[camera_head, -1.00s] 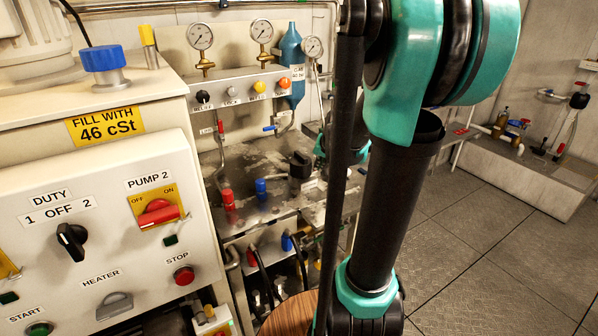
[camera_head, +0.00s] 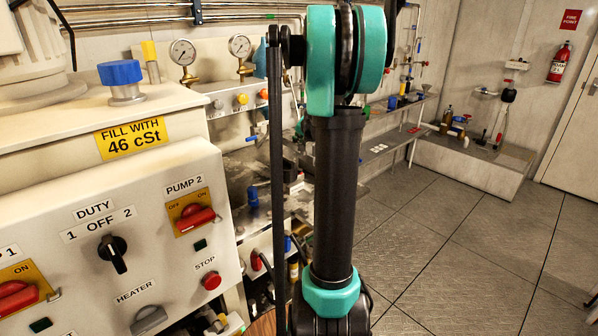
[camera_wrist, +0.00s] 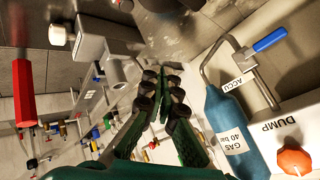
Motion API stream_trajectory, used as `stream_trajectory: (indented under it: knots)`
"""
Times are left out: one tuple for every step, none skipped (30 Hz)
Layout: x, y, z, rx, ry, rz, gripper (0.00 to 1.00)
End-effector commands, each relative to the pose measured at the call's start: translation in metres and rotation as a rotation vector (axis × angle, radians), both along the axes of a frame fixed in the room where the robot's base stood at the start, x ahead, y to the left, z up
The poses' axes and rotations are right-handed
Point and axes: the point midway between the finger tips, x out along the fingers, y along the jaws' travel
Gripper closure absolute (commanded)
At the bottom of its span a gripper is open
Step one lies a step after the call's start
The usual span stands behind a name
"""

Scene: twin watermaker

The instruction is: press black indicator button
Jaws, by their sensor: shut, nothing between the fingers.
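My gripper (camera_wrist: 165,80) is shut and empty in the wrist view, its fingertips together near the middle; the head view does not show it. I cannot tell for certain which thing is the black indicator button. The black DUTY selector (camera_head: 113,254) is on the same panel. On the manifold behind, a grey knob (camera_head: 217,104) and a yellow knob (camera_head: 242,99) show; no black knob shows there now.
In the wrist view, a blue gas bottle (camera_wrist: 228,125), an orange DUMP knob (camera_wrist: 295,161) and a blue-handled valve (camera_wrist: 270,40) are right of my gripper. Open floor (camera_head: 430,250) lies right of my arm in the head view.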

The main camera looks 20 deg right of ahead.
Motion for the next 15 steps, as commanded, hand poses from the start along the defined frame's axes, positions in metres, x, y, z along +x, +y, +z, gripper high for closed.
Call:
stream_trajectory:
  knots:
    - [0.0, 0.0, -0.001, 0.0, 0.0, 0.0, 1.0]
    - [0.0, 0.0, -0.002, 0.0, 0.0, 0.0, 1.0]
    - [0.0, 0.0, -0.004, -0.001, 0.0, 0.001, 1.0]
    - [0.0, 0.0, -0.006, -0.001, 0.0, 0.001, 1.0]
    - [0.001, 0.0, -0.009, -0.001, 0.0, 0.001, 1.0]
    - [0.0, 0.0, -0.013, -0.001, 0.0, 0.001, 1.0]
    - [0.0, 0.0, -0.016, -0.001, 0.0, 0.001, 1.0]
    - [0.0, 0.0, -0.02, -0.001, 0.0, 0.001, 1.0]
    - [0.0, 0.0, -0.025, -0.001, 0.0, 0.001, 1.0]
    - [0.0, 0.0, -0.029, 0.0, 0.001, 0.001, 1.0]
    - [0.0, 0.0, -0.033, 0.0, 0.001, 0.001, 1.0]
    - [0.0, 0.0, -0.038, 0.0, 0.001, 0.001, 1.0]
    - [0.0, 0.0, -0.043, 0.0, 0.001, 0.001, 1.0]
    - [0.001, 0.0, -0.047, 0.0, 0.001, 0.001, 1.0]
    - [0.0, 0.0, -0.052, 0.0, 0.001, 0.001, 1.0]
